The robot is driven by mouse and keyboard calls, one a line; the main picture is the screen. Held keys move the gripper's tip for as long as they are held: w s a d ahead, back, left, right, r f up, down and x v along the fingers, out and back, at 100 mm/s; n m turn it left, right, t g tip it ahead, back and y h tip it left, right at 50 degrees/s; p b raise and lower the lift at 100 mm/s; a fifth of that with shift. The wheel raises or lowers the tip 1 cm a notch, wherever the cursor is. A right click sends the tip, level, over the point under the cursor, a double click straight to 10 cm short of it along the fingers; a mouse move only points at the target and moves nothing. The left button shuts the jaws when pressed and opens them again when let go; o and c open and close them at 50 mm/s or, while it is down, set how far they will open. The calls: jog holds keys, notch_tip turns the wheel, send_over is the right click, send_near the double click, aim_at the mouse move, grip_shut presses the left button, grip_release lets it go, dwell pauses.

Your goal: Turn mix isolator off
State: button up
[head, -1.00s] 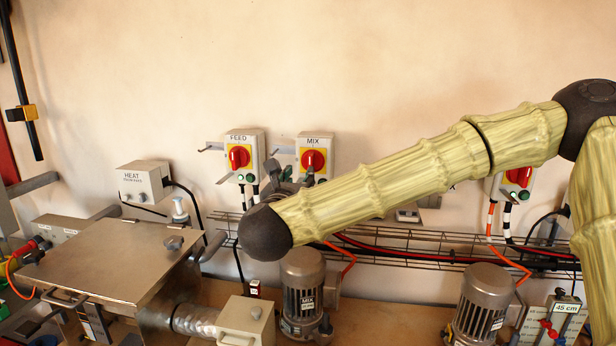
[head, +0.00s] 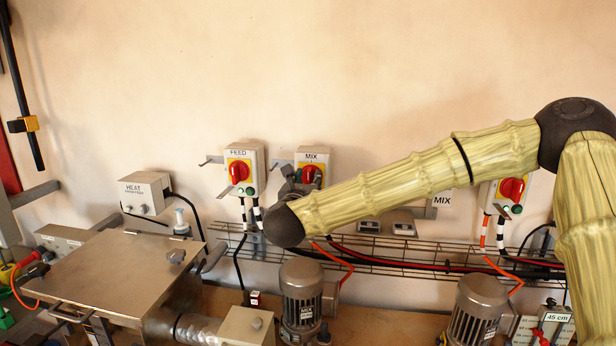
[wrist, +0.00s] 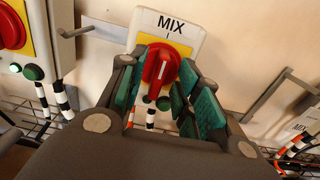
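The mix isolator (head: 313,157) is a white box with a yellow plate and a red rotary knob, on the wall under a MIX label. In the wrist view its red knob (wrist: 161,68) stands nearly upright, tilted slightly, below a small "I" mark. My gripper (wrist: 160,90) is open, with green-padded fingers to the left and right of the knob. The knob shows in the gap between them; I cannot tell whether either pad touches it. In the head view my gripper (head: 291,184) is in front of the isolator and partly hides its lower part and knob.
The feed isolator (head: 241,168) is close on the left, with a metal bracket between. Another red-knobbed isolator (head: 510,190) is at right. A wire cable tray (head: 400,252) runs below, above the mix motor (head: 302,300). A steel-lidded box (head: 115,270) stands at left.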

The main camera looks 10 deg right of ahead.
jog(key=shift+w, duration=0.1)
grip_shut()
jog(key=shift+f+b, duration=0.1)
jog(key=shift+b, duration=0.3)
jog(key=shift+f+n+b, duration=0.15)
jog(key=shift+n+b, duration=0.85)
jog(key=shift+b, duration=0.25)
jog(key=n+b, duration=0.4)
jog(key=shift+a+b, duration=0.1)
jog(key=shift+b, duration=0.25)
jog(key=n+b, duration=0.4)
jog(key=n, duration=0.8)
jog(key=shift+w+a, duration=0.1)
jog(key=shift+a, duration=0.05)
jog(key=shift+f, duration=0.1)
